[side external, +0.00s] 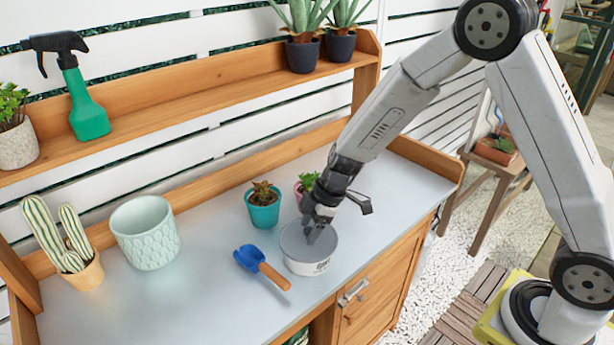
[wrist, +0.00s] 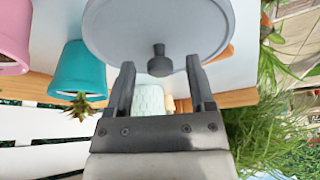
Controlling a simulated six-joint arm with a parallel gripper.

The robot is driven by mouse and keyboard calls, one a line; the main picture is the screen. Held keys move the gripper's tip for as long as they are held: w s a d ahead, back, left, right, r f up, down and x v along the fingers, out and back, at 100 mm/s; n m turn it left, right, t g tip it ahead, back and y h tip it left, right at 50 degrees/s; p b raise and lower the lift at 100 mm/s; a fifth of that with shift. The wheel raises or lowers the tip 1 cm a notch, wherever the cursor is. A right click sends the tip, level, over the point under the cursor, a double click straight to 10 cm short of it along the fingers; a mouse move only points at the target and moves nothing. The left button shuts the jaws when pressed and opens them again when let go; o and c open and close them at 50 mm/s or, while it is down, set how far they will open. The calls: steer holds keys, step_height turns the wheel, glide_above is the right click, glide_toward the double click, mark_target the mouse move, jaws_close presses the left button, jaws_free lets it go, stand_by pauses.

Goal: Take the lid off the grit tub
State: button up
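The grit tub (side external: 308,268) is a low white tub with dark print, standing near the front of the bench. Its grey round lid (side external: 292,243) is on top and also fills the top of the wrist view (wrist: 115,35). A dark knob (wrist: 160,66) stands at the lid's middle. My gripper (side external: 313,236) is over the lid and hides the knob in the side view. In the wrist view my gripper (wrist: 161,62) is open, with one finger on each side of the knob and a visible gap to both.
A blue scoop with an orange handle (side external: 273,275) lies left of the tub. A teal pot (side external: 263,213) and a pink pot (side external: 298,193) with succulents stand behind it. A pale green pot (side external: 146,240) and a potted cactus (side external: 88,272) stand farther left, with bare bench between.

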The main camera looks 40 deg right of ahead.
jaws_close()
steer(key=shift+r, duration=0.15)
steer(key=shift+r, duration=0.9)
steer(key=s+d+r, duration=0.2)
steer(key=s+r, duration=0.9)
steer(key=s, duration=0.3)
